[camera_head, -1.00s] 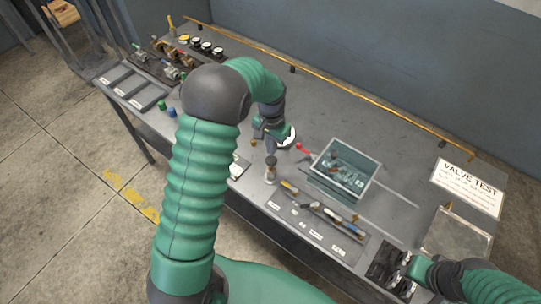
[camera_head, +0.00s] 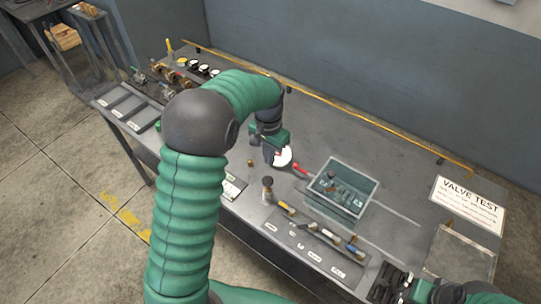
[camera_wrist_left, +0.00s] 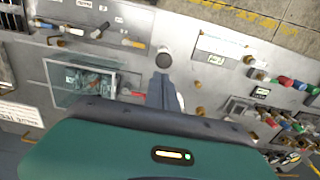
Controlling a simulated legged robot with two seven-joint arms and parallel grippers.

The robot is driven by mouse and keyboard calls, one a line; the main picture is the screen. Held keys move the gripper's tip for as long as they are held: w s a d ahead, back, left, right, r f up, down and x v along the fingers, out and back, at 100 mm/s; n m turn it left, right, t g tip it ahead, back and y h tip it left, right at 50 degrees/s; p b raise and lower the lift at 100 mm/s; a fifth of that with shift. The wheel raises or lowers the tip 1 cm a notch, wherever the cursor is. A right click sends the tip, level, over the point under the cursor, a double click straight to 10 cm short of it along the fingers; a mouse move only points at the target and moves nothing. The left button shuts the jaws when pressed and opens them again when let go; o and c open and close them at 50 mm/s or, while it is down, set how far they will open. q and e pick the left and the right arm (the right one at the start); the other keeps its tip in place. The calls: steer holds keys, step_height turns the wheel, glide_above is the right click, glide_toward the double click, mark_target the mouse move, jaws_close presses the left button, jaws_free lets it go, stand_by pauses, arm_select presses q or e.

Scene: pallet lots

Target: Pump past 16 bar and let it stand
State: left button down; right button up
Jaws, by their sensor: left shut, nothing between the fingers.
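The clear water tank (camera_head: 366,200) stands on the grey bench, with small parts visible inside. A red lever handle (camera_head: 300,168) points left from beside the tank. A white round dial (camera_head: 283,157) sits left of the handle, partly hidden by my left gripper (camera_head: 270,158); its reading is not legible. The left gripper is shut and empty above the bench near the dial. In the left wrist view, its dark fingers (camera_wrist_left: 160,88) lie between the tank (camera_wrist_left: 114,82) and the dial's visible edge (camera_wrist_left: 181,101). My right gripper (camera_head: 402,290) is at the lower right, its jaws unclear.
A dark-capped bottle (camera_head: 267,190) stands in front of the gripper. A tool tray (camera_head: 300,240) lies along the front edge. Valves (camera_head: 165,75) and trays (camera_head: 128,107) fill the left end. The VALVE TEST sign (camera_head: 467,204) lies right. The bench behind the tank is clear.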

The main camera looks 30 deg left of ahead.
arm_select(q)
steer(key=a+r, duration=0.1)
steer(key=r+b, duration=0.1)
steer(key=r, duration=0.1)
steer(key=shift+w+a+r, duration=0.1)
steer(key=shift+w+a, duration=0.05)
steer(key=shift+a, duration=0.25)
